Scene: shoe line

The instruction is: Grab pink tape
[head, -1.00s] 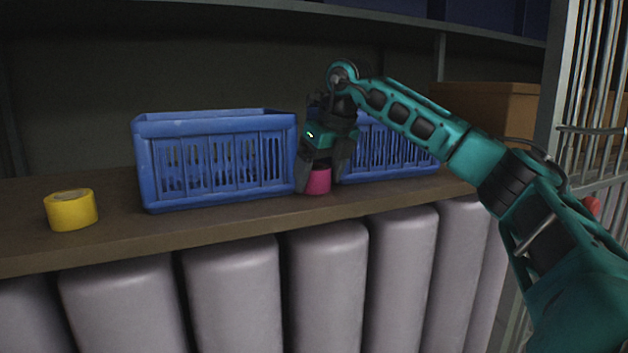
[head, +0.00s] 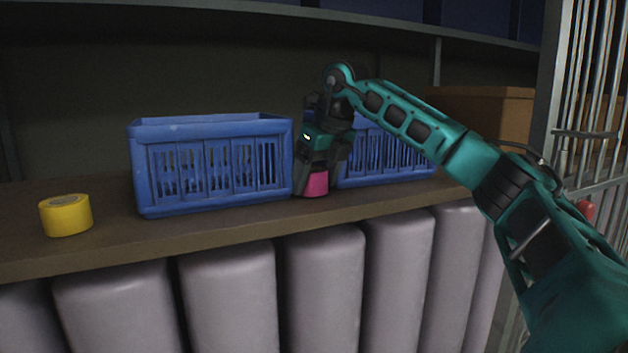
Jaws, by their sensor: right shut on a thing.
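The pink tape (head: 315,185) stands on the brown shelf (head: 222,222), in front of the gap between two blue crates. My right gripper (head: 314,176) points down over it and is shut on it, with a finger at its left side. The gripper hides the upper part of the tape. The tape's lower edge looks close to the shelf; I cannot tell whether it touches. My left gripper is not in view.
A blue crate (head: 210,203) stands left of the tape and another blue crate (head: 385,178) right behind it. A yellow tape roll (head: 66,217) lies at the shelf's left. A brown box (head: 490,112) is at the back right, near a metal cage frame (head: 548,110).

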